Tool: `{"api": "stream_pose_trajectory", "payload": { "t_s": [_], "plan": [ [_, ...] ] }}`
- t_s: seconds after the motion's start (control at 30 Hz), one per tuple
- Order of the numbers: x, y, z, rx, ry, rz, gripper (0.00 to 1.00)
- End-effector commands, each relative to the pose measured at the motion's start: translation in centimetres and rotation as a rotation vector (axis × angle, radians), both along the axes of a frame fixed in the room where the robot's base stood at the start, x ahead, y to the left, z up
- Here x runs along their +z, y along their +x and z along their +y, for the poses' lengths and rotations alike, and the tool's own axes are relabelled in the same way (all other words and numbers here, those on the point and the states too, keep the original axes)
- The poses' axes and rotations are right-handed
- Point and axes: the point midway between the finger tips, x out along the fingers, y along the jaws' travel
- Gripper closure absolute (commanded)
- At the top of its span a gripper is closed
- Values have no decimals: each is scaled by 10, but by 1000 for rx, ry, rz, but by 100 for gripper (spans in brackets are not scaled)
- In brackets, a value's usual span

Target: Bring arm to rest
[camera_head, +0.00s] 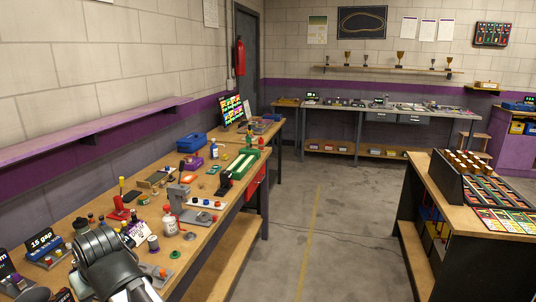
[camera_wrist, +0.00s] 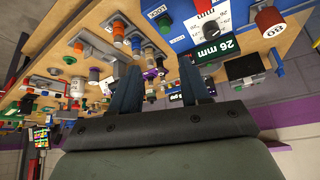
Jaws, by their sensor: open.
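My arm (camera_head: 108,262) shows in the head view at the lower left, over the near end of the long wooden workbench (camera_head: 225,208). Its fingers cannot be made out there. In the wrist view my gripper (camera_wrist: 158,78) has its two dark fingers apart, with nothing held between them. Bench items show beyond the fingertips, including a black sign reading "26 mm" (camera_wrist: 210,47) and a dark box (camera_wrist: 244,66). The wrist picture is turned over, with the bench top along its upper part. I cannot tell how far the fingertips are from the bench items.
Small tools and bottles crowd the bench near my arm, including a "15 gap" sign (camera_head: 42,240), a white bottle (camera_head: 169,222) and a grey stand (camera_head: 178,200). A green tray (camera_head: 245,163) lies farther along. Open floor (camera_head: 335,220) separates the bench from a right-hand table (camera_head: 440,190).

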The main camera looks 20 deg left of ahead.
Motion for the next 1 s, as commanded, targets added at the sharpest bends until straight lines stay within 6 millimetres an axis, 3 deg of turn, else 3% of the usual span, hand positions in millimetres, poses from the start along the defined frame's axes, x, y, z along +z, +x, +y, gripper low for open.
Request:
{"api": "stream_pose_trajectory", "payload": {
  "t_s": [0.17, 0.47, 0.77, 1.0],
  "plan": [
    [-51, 4, -12, -24, -34, 15, 54],
    [-153, 39, -59, -112, -128, 60, 54],
    [-250, 76, -128, -219, -233, 120, 54],
    [-322, 97, -195, -309, -321, 181, 54]
  ]
}}
